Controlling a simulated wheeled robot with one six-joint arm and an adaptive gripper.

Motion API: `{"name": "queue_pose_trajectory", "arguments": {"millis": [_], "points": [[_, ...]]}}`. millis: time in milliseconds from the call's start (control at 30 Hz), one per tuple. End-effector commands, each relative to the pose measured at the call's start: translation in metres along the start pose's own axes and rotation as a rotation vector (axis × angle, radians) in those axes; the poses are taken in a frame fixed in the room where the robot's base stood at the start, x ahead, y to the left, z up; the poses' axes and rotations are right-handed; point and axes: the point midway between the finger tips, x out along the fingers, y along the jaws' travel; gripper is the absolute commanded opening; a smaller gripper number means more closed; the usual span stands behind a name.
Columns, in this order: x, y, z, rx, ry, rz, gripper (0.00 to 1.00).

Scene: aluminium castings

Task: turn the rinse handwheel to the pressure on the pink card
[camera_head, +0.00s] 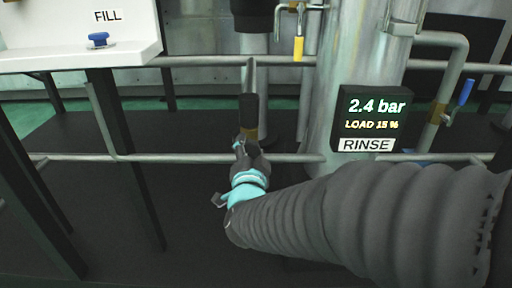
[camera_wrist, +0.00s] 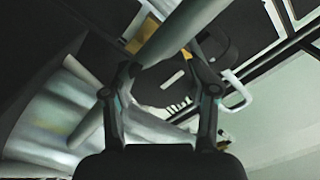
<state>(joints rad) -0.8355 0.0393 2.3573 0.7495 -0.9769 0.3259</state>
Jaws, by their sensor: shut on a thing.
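The rinse handwheel shows in the wrist view as a dark round part (camera_wrist: 160,88) between the fingers of my gripper (camera_wrist: 163,68). My gripper is shut on it. In the head view my gripper (camera_head: 247,148) is at the pipework just below a dark cylinder with a brass-coloured lower part, and it hides most of the wheel. The display (camera_head: 371,120) above the RINSE label (camera_head: 366,145) reads 2.4 bar and LOAD 15 %. I do not see a pink card in either view.
A white panel marked FILL with a blue knob (camera_head: 98,39) is at upper left. A yellow-handled valve (camera_head: 298,48) and a blue-handled valve (camera_head: 466,92) sit on pipes. Horizontal rails (camera_head: 200,158) and a large metal column (camera_head: 350,50) stand close around my arm.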

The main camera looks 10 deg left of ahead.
Motion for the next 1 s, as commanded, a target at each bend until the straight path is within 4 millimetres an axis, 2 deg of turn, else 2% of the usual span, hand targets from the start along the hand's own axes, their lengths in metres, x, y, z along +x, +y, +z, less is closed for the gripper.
{"name": "queue_pose_trajectory", "arguments": {"millis": [300, 833, 867, 933, 1000], "points": [[0.0001, -0.0001, 0.0, 0.116, -0.001, -0.001, 0.23], [0.0001, 0.0, 0.0, 0.137, 0.0, -0.002, 0.23], [0.0001, 0.0, 0.0, 0.137, 0.0, -0.002, 0.63], [0.0001, 0.0001, 0.0001, 0.137, 0.0, -0.001, 0.8], [0.0001, 0.0002, 0.0001, 0.137, 0.0, -0.001, 0.83]]}}
